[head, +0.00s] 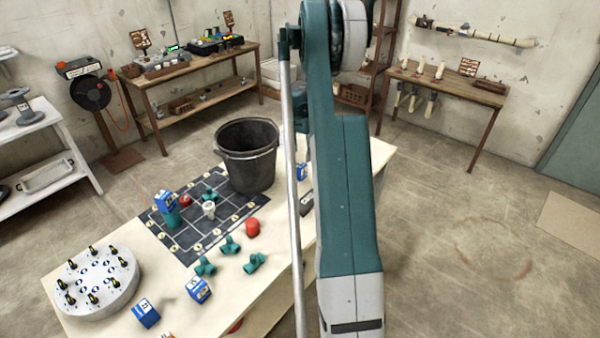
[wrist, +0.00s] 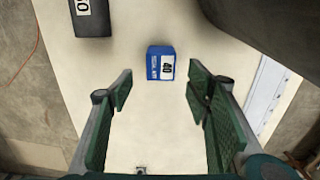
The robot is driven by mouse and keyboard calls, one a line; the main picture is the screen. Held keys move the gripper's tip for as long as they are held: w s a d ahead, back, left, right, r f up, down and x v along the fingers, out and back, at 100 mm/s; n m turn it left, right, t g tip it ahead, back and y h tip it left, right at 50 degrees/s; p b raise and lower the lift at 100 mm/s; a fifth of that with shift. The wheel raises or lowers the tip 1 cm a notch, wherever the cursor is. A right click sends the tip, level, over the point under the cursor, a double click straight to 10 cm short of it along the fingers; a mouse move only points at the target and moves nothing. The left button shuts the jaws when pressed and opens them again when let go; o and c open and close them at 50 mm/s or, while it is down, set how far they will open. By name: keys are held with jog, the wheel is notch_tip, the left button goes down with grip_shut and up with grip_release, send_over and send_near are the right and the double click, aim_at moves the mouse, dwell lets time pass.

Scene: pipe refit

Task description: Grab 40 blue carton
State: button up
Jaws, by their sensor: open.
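The blue carton (wrist: 160,66) with a white label reading 40 stands on the pale table (wrist: 140,130) in the wrist view. My gripper (wrist: 160,92) is open, with its green fingers spread to either side and nothing between them. The carton lies just beyond the fingertips, roughly centred between them and apart from both. In the head view, a blue carton (head: 301,171) shows partly behind my arm, near the table's right side; its label is too small to read.
A dark block (wrist: 90,18) with a white label lies left of the carton. A black bucket (head: 247,155) stands on the table beside a dark grid mat (head: 180,238). Other blue cartons (head: 145,313) (head: 199,290), green fittings (head: 254,263) and a grey disc (head: 95,281) occupy the table.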

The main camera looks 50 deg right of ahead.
aim_at(300, 165)
jog(key=shift+f, duration=1.15)
jog(key=shift+f, duration=1.25)
jog(key=shift+f, duration=0.1)
jog(key=shift+f, duration=2.5)
jog(key=shift+c, duration=0.3)
jog(key=c, duration=0.9)
